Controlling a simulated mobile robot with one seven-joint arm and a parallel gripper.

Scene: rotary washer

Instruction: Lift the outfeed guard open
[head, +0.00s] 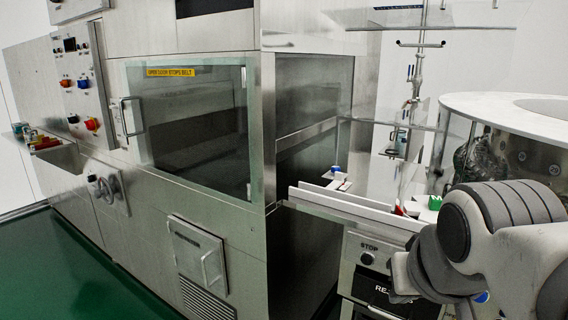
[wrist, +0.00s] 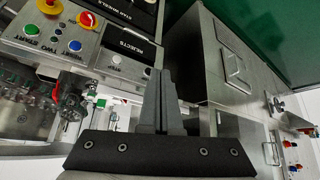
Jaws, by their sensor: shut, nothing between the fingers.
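A clear panel (head: 385,22) stands out from the machine's upper right in the head view, with a dark bar handle (head: 420,44) just below it. It looks like the outfeed guard, but its edges are faint and I cannot tell how far open it is. Further clear panes hang lower, above the white outfeed rails (head: 355,208). My gripper (wrist: 160,73) shows in the wrist view with its two grey fingers together, shut and empty. It touches no handle there. In the head view my arm is at the lower right and the fingers are hidden. The guard is not clearly visible in the wrist view.
The steel washer cabinet (head: 215,215) with its windowed door fills the left. A control panel (wrist: 65,50) with buttons lies beyond my fingers. Green floor (head: 70,275) is clear at lower left.

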